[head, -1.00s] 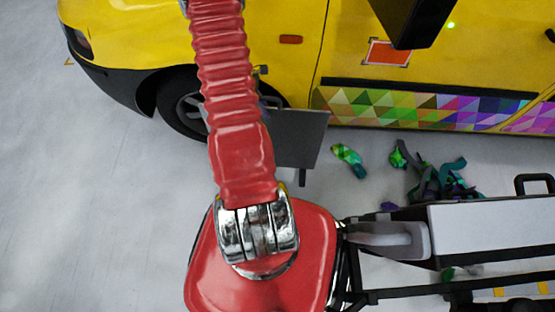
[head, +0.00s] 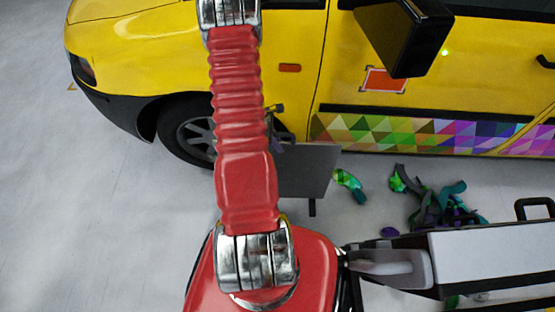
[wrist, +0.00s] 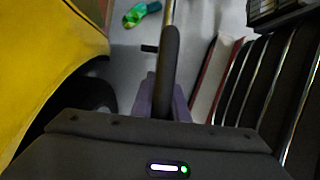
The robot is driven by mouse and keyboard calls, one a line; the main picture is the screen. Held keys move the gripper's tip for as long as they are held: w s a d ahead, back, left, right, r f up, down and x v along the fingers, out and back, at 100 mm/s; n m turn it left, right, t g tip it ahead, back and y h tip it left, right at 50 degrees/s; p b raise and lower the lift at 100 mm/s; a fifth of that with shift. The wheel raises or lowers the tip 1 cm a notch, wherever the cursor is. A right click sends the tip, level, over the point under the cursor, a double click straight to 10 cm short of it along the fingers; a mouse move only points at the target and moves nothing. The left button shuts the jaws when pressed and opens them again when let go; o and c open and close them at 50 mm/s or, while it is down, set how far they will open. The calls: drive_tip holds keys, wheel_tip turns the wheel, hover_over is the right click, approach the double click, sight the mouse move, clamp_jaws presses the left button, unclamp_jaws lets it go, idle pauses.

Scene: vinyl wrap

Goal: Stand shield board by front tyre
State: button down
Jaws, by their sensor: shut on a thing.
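The grey shield board (head: 308,172) is near the yellow van's side, just right of the front tyre (head: 170,130), with a dark foot below it. My gripper (head: 277,122) is mostly hidden behind my red arm in the head view. In the wrist view, my gripper (wrist: 166,95) is shut on the board, which shows nearly edge-on as a thin pale strip (wrist: 168,14). The tyre is a dark shape (wrist: 90,95) at left in that view. Whether the board's foot touches the floor I cannot tell.
Crumpled vinyl scraps (head: 435,200) and a green scrap (head: 350,184) lie on the floor right of the board. The van (head: 200,60) fills the far side. Open grey floor (head: 100,220) lies at left.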

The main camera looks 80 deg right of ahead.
sight(278, 157)
drive_tip(key=shift+d+f, duration=0.1)
drive_tip(key=shift+f, duration=2.2)
drive_tip(key=shift+f, duration=2.1)
drive_tip(key=c, duration=1.7)
unclamp_jaws()
drive_tip(key=shift+c, duration=0.2)
drive_tip(key=v, duration=1.2)
